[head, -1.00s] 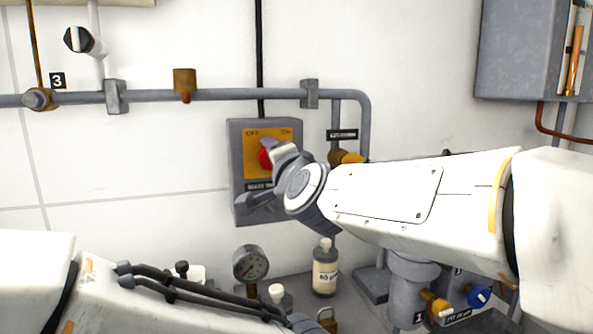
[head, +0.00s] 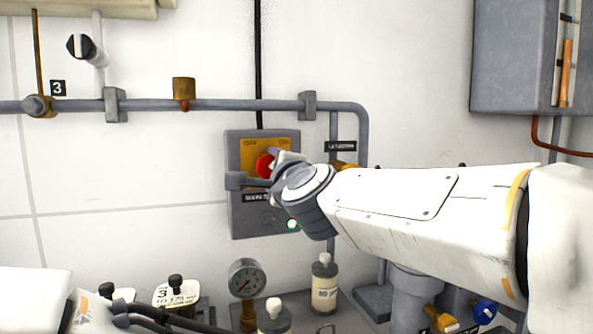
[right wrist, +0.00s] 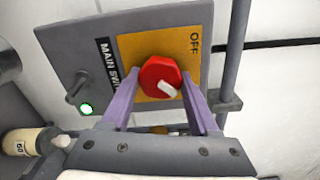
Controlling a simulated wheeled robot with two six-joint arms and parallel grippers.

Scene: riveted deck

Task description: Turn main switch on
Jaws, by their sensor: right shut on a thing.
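The main switch box (head: 236,212) is a grey wall panel with a yellow plate (head: 249,153) marked OFF at left and ON at right. My right gripper (head: 262,169) reaches it from the right. In the right wrist view its purple fingers (right wrist: 160,86) are shut on the red knob (right wrist: 157,70), one on each side. The knob's white mark points away from OFF, toward the plate's other side; ON is hidden there. A green lamp (head: 292,225) glows on the box and also shows in the right wrist view (right wrist: 86,108).
A grey pipe (head: 210,105) runs above the box and bends down on its right. A gauge (head: 246,279), a labelled bottle (head: 324,285) and valves with yellow (head: 440,317) and blue (head: 484,311) handles stand below. A grey cabinet (head: 510,60) hangs at upper right.

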